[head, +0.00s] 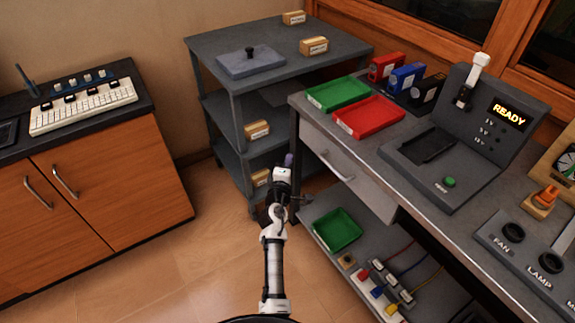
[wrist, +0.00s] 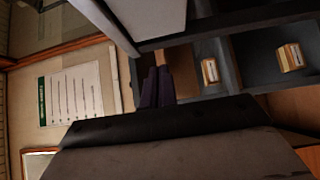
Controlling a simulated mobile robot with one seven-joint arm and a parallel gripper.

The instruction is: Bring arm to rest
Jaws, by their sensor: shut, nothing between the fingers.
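My gripper (head: 289,160) is at the end of my arm, in the middle of the head view. It points away from me, in front of the grey shelf unit and left of the workbench. In the wrist view its two dark fingers (wrist: 157,86) lie close together with nothing between them. No object is held. In the head view, my arm rises from the bottom middle, and my wrist hides a little of the lower shelf.
The grey shelf unit (head: 236,133) holds several small boxes. The workbench (head: 388,184) on the right carries a green tray (head: 338,93), a red tray (head: 368,117) and a console reading READY (head: 507,113). A wooden cabinet (head: 112,180) stands left. Floor between is clear (head: 190,268).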

